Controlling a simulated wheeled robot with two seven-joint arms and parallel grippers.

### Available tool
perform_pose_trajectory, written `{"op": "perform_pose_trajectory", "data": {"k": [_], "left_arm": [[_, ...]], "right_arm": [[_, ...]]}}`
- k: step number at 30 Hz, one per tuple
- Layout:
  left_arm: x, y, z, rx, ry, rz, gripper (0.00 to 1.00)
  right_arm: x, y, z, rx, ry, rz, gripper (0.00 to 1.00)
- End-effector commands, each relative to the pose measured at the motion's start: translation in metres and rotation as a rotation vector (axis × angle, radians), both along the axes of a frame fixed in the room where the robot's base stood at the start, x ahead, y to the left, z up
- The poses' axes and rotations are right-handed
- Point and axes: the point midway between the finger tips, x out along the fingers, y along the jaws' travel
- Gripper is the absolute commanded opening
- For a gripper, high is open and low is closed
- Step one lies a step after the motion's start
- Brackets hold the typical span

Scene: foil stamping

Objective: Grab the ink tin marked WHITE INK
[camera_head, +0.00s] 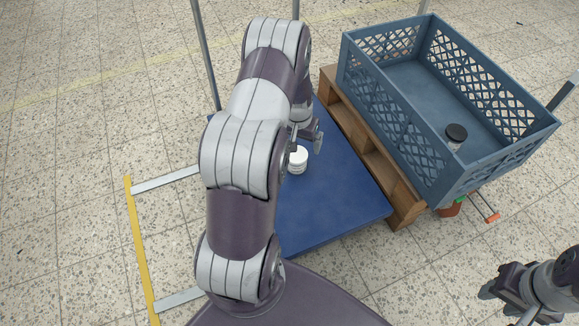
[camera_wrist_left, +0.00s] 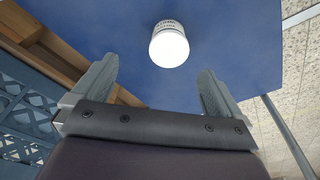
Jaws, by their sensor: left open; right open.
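A white tin (camera_head: 298,159) stands on the blue platform (camera_head: 335,210) in the head view, just below my left gripper. It also shows in the left wrist view (camera_wrist_left: 169,46), with dark print on its side that is too small to read. My left gripper (camera_head: 305,141) is open and empty, partly hidden behind my own arm. In the left wrist view its two fingers (camera_wrist_left: 158,85) stand apart, with the tin ahead of them and not between them. My right gripper (camera_head: 505,300) is at the lower right of the head view, open and far from the tin.
A blue-grey crate (camera_head: 400,140) rests on a wooden pallet (camera_head: 345,112) right of the platform. A jar with a black lid (camera_head: 456,133) stands inside it. A brown pot (camera_head: 452,208) and an orange-ended tool (camera_head: 491,217) are below the crate.

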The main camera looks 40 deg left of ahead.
Motion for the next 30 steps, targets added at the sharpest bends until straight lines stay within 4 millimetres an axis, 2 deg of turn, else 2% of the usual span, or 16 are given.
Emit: {"op": "perform_pose_trajectory", "data": {"k": [1,3,9,15,21,23,29,30], "left_arm": [[0.001,0.008,-0.018,0.001,-0.001,0.012,1.0],[0.003,0.015,-0.037,0.001,-0.003,0.019,1.0],[0.01,0.017,-0.082,0.003,-0.004,0.019,1.0],[0.014,0.019,-0.099,0.003,-0.005,0.018,1.0],[0.022,0.025,-0.136,0.003,-0.005,0.018,1.0],[0.024,0.025,-0.143,0.003,-0.006,0.017,1.0],[0.025,0.025,-0.141,0.004,-0.007,0.017,1.0],[0.025,0.025,-0.141,0.003,-0.006,0.017,0.97]], "right_arm": [[0.0,0.0,-0.008,0.0,-0.001,0.0,0.43],[0.0,0.0,-0.018,0.0,-0.001,0.0,0.43],[0.0,0.0,-0.044,0.0,-0.001,0.0,0.43],[0.0,0.0,-0.055,0.0,-0.001,0.0,0.43],[0.0,-0.001,-0.091,0.0,0.0,0.0,0.43],[0.0,-0.001,-0.095,0.0,0.0,0.0,0.43],[0.001,-0.001,-0.092,0.0,-0.001,0.0,0.43],[0.001,-0.001,-0.092,0.0,-0.001,0.0,0.43]]}}
